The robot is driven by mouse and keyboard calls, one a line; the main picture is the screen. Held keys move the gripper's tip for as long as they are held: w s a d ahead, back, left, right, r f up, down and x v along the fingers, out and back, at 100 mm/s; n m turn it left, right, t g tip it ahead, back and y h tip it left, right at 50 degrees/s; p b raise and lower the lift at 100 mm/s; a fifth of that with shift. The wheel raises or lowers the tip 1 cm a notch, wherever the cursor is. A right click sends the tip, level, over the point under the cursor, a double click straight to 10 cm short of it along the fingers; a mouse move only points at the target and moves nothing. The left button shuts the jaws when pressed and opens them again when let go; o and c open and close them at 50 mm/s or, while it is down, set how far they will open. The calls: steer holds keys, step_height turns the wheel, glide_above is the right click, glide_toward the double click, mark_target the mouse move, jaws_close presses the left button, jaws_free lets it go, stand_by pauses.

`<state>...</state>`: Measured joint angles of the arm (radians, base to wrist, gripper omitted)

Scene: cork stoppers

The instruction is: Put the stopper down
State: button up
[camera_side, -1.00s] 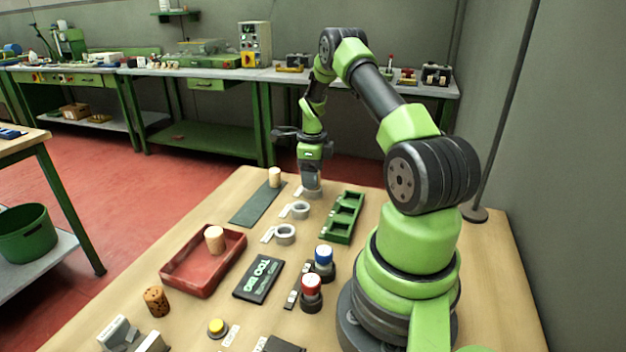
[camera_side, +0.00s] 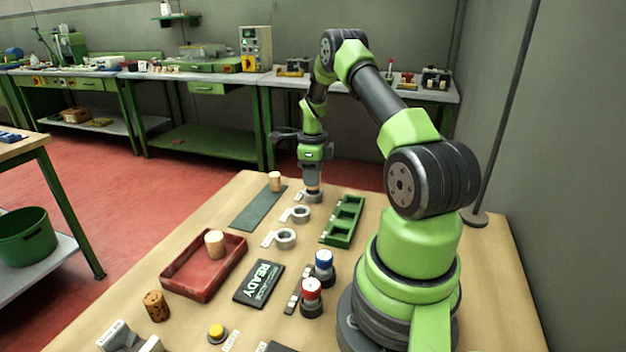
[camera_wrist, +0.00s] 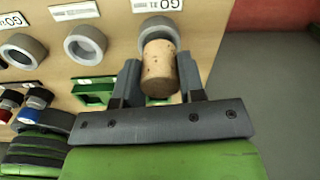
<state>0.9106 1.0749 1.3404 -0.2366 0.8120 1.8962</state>
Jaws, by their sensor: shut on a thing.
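My gripper (camera_wrist: 156,82) is shut on a tan cork stopper (camera_wrist: 160,68), which shows between the two fingers in the wrist view. In the side view the gripper (camera_side: 313,182) is at the far end of the bench, over the farthest grey ring (camera_side: 313,197). The same ring (camera_wrist: 157,26) shows partly behind the stopper in the wrist view. I cannot tell whether the stopper's lower end is in the ring or just above it. Another pale stopper (camera_side: 275,181) stands on the dark green mat (camera_side: 257,211). One more (camera_side: 214,244) stands in the red tray (camera_side: 181,283).
Two more grey rings (camera_side: 301,215) (camera_side: 285,238) stand nearer, with labels beside them. A green slotted rack (camera_side: 343,222) lies to their right. A speckled cork (camera_side: 156,306) stands at the front left. Red (camera_side: 311,292) and blue (camera_side: 324,264) knobs stand near my base.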

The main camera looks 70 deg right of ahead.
step_height(320, 180, up, 9)
steer(key=shift+f, duration=0.2)
steer(key=shift+w+a+r, duration=0.1)
steer(key=shift+w+a, duration=0.05)
steer(key=shift+w, duration=0.05)
steer(key=w+a+f+n, duration=0.1)
steer(key=w+a+n, duration=0.4)
steer(key=a, duration=0.4)
steer(key=w+a+n, duration=0.6)
steer(key=a, duration=0.4)
steer(key=a+n, duration=0.7)
steer(key=a, duration=0.6)
steer(key=f, duration=0.4)
steer(key=a+f, duration=0.1)
steer(key=f, duration=0.1)
steer(key=shift+d+f, duration=0.1)
steer(key=shift+f, duration=2.25)
steer(key=shift+f, duration=0.1)
